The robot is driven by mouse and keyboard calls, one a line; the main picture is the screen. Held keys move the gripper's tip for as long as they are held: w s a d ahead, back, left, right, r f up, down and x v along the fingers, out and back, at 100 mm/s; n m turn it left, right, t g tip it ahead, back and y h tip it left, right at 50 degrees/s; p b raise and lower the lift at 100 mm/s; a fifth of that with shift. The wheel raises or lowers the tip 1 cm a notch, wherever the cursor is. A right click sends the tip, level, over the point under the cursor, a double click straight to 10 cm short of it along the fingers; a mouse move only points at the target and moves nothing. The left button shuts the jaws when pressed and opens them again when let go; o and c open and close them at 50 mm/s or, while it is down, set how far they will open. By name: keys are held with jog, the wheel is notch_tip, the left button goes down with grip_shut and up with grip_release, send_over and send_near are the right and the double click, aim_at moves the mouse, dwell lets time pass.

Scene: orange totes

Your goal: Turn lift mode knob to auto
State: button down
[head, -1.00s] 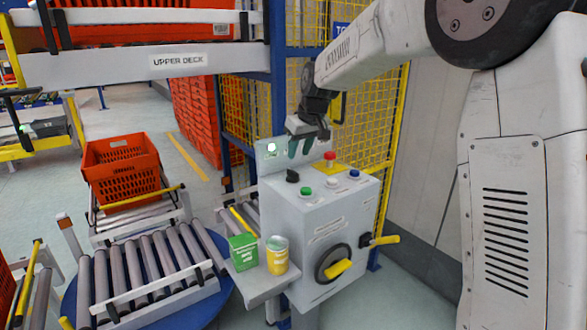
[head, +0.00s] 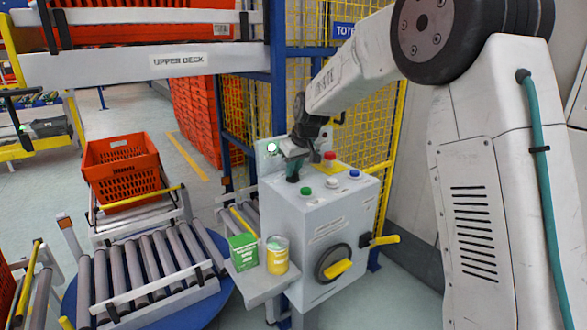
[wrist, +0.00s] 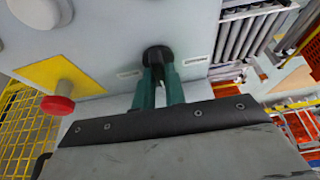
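The black knob (head: 293,178) sits on the sloped top of a grey control box (head: 300,215), at its back left. In the wrist view the knob (wrist: 157,54) has a small label on each side, too small to read. My gripper (head: 292,166) is over the knob, coming down from above. In the wrist view my gripper's teal fingers (wrist: 158,82) flank the knob's grip closely, one on each side, with little gap left. They appear shut on it. The fingers hide much of the knob, so its pointing direction is unclear.
A red mushroom button (head: 329,156) on a yellow plate stands close behind; it also shows in the wrist view (wrist: 58,104). Green (head: 305,191), white (head: 331,182) and blue (head: 354,174) buttons are nearby. A green box (head: 244,252) and yellow can (head: 277,256) stand on a side shelf.

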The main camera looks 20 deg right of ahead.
aim_at(291, 186)
jog(key=shift+m, duration=0.3)
jog(key=m+h, duration=0.2)
jog(key=m, duration=0.2)
jog(key=shift+a, duration=0.2)
jog(key=shift+m+h, duration=0.7)
jog(key=shift+m, duration=1.4)
jog(key=c, duration=1.4)
grip_release()
jog(key=shift+c, duration=0.2)
jog(key=v, duration=0.8)
